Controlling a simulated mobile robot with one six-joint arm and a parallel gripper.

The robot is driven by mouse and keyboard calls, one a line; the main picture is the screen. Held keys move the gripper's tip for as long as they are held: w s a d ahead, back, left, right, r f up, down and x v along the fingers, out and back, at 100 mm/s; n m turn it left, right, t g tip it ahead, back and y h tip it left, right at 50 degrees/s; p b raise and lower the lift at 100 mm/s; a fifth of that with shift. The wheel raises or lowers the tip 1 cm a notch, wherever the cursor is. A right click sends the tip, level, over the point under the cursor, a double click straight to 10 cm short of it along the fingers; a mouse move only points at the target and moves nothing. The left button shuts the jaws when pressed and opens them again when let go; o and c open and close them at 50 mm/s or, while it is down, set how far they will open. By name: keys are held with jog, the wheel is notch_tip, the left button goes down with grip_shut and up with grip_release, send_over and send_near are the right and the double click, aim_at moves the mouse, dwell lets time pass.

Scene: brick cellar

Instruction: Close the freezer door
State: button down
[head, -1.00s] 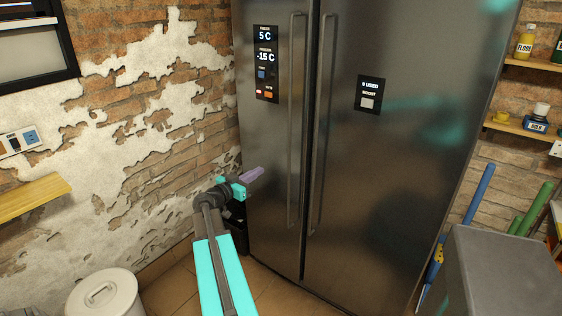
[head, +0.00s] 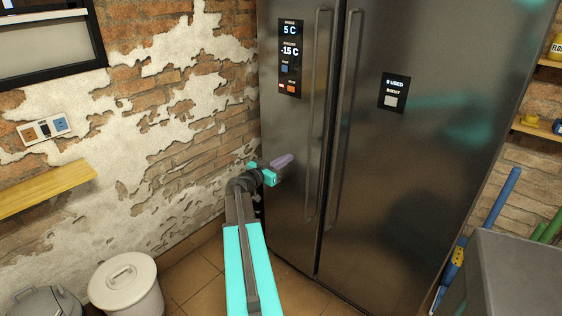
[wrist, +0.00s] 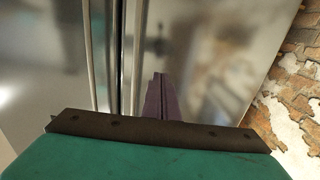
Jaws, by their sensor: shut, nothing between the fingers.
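The tall dark steel fridge-freezer has two doors side by side. The freezer door (head: 285,140) is the left one, with a vertical handle (head: 319,110) and a display panel (head: 290,57) reading 5 C and -15 C. It looks flush or nearly flush with the right door (head: 420,160); I cannot tell if a small gap remains. My gripper (head: 283,160), with purple fingers, is shut and empty in front of the freezer door, left of its handle. In the wrist view the fingers (wrist: 160,98) point at the freezer door (wrist: 205,60); contact is unclear.
A brick and plaster wall (head: 180,110) stands left of the freezer, with a wooden shelf (head: 45,190). A white lidded bin (head: 125,285) stands at lower left. A grey box (head: 525,275) and a blue pole (head: 490,225) stand at right. Tiled floor (head: 190,275) shows between bin and freezer.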

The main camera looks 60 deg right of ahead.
aim_at(306, 148)
jog(key=p+x, duration=0.3)
jog(key=x, duration=0.6)
jog(key=shift+d, duration=0.2)
jog(key=shift+w+f+b, duration=0.15)
jog(key=shift+f+b, duration=0.05)
jog(key=shift+b, duration=0.15)
